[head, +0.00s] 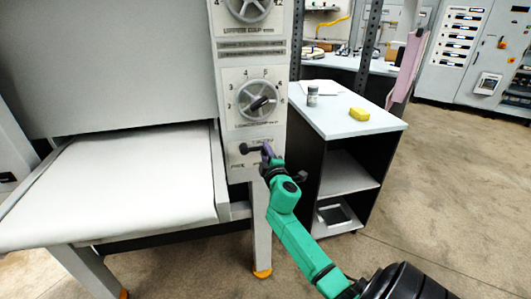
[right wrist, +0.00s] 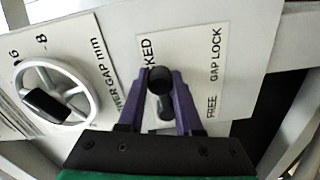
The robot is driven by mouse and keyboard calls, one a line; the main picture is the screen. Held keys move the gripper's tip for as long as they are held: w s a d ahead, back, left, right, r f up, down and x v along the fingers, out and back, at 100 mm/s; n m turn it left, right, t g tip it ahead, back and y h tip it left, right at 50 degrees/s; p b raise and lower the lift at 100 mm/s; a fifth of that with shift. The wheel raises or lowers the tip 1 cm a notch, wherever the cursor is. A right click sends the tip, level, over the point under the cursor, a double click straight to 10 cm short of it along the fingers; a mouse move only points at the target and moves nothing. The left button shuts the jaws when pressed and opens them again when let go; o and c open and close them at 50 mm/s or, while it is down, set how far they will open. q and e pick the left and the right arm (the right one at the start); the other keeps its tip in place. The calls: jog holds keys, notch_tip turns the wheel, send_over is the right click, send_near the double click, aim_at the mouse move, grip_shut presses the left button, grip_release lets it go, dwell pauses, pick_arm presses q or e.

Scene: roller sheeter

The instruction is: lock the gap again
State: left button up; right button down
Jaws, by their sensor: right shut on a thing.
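The gap lock lever (head: 249,149) is a short dark handle on the front panel, below the lower gap dial. In the right wrist view its round black knob (right wrist: 160,80) sits between the purple fingers of my right gripper (right wrist: 160,78), which is shut on it. My right gripper also shows in the head view (head: 267,151), at the right end of the lever. In the wrist view the word FREE is clear to the right of the lever; the LOCKED label is partly hidden behind a finger. My left gripper is out of view.
The lower gap dial (head: 258,101) is just above the lever. The sheeter's white belt (head: 110,185) extends to the left. Open floor lies at the right.

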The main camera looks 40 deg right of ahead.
jog(key=c, duration=0.6)
grip_release()
jog(key=shift+r, duration=0.1)
jog(key=shift+s, duration=0.1)
jog(key=b+v, duration=0.1)
jog(key=v, duration=1.3)
jog(key=shift+s+a, duration=0.15)
jog(key=shift+f, duration=0.2)
